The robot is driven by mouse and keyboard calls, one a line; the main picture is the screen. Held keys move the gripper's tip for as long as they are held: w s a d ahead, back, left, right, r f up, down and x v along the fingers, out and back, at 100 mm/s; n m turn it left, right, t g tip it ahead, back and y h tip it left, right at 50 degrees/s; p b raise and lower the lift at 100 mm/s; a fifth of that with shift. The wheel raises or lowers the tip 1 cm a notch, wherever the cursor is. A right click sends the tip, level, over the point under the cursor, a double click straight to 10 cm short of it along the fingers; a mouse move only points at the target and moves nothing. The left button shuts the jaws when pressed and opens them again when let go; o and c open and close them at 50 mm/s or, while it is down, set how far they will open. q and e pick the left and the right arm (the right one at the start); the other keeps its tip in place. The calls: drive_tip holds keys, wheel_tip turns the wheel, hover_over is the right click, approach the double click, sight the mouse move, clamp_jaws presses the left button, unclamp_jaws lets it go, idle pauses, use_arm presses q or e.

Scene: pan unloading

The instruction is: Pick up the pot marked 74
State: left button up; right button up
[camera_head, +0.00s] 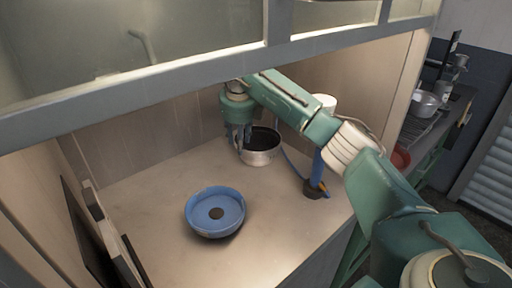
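A silver pot (262,157) with a dark inside stands on the counter toward the back of the cabinet. No number can be read on it at this size. My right gripper (239,139) points down at the pot's left rim, with its bluish fingers overlapping the rim in the head view. I cannot tell whether the fingers are closed on the rim or only beside it. My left gripper is not in view.
A blue round pan (215,204) sits on the counter (160,180) in front. A blue upright object (317,172) stands right of the pot, under my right arm. Dark boards (90,240) lean at the left. The cabinet's frame edge (150,92) crosses above.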

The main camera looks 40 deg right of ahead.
drive_tip(key=shift+x, duration=0.8)
drive_tip(key=p+x, duration=0.1)
drive_tip(key=x, duration=0.3)
drive_tip(key=shift+f+p, duration=0.15)
drive_tip(key=shift+p, duration=0.25)
drive_tip(key=shift+w+d+f, duration=0.1)
drive_tip(key=shift+w+f, duration=0.1)
drive_tip(key=shift+f, duration=0.2)
clamp_jaws()
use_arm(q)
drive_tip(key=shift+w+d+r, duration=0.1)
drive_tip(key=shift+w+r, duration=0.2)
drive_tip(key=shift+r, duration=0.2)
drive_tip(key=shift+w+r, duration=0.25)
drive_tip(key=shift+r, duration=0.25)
use_arm(e)
drive_tip(key=shift+s, duration=0.1)
